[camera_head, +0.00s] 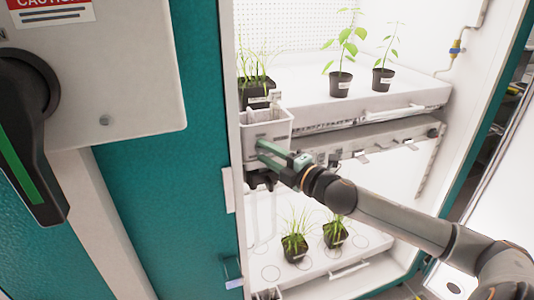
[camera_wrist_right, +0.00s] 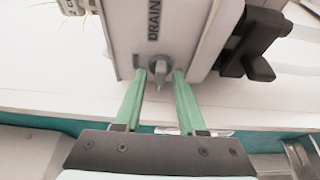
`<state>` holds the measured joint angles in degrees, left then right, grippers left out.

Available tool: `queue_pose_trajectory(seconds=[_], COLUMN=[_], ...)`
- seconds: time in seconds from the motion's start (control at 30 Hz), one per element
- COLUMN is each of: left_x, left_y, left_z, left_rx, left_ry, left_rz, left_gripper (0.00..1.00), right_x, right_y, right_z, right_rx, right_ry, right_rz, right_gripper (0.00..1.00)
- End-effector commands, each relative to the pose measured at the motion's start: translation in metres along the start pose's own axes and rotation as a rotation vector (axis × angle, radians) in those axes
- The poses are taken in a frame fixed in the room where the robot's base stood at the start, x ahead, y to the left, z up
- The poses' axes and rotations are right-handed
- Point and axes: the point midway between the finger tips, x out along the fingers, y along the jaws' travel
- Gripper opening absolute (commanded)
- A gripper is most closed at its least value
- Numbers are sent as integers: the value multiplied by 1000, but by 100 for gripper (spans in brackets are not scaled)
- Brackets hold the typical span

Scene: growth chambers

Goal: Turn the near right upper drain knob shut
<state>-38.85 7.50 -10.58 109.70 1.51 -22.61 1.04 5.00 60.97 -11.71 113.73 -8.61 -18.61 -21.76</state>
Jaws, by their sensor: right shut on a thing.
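The white drain box (camera_head: 268,126) is fixed at the near left end of the upper shelf in the head view. In the right wrist view the same box (camera_wrist_right: 200,28) bears the letters DRAIN. A small grey drain knob (camera_wrist_right: 159,74) sits on its face, below the letters. My right gripper (camera_wrist_right: 160,82) has its two green fingers either side of the knob, shut on it. In the head view my right gripper (camera_head: 265,151) is at the front of the box, and the knob is hidden there. My left gripper is not in view.
A black fitting (camera_wrist_right: 252,45) juts out beside the box. Potted plants (camera_head: 340,84) stand on the upper tray (camera_head: 410,94), more on the lower tray (camera_head: 350,248). The teal cabinet frame (camera_head: 190,200) and a black door handle (camera_head: 25,130) are at the left.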

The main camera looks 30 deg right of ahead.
Motion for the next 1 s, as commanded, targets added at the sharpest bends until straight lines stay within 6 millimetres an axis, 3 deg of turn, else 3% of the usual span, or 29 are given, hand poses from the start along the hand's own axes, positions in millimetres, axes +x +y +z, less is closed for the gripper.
queue_pose_trajectory(seconds=[0.37, 0.4, 0.43, 0.77, 1.0], left_x=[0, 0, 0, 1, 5], left_y=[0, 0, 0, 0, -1], left_z=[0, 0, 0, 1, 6], left_rx=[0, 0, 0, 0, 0], left_ry=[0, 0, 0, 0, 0], left_rz=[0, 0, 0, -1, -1], left_gripper=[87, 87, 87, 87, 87], right_x=[0, 0, 0, -2, -18], right_y=[0, 0, 0, -1, -4], right_z=[0, 0, 0, 0, 0], right_rx=[-5, -5, -5, -4, -5], right_ry=[-1, -1, -1, -1, 0], right_rz=[-2, -2, -2, -2, -5], right_gripper=[0, 42, 45, 46, 46])
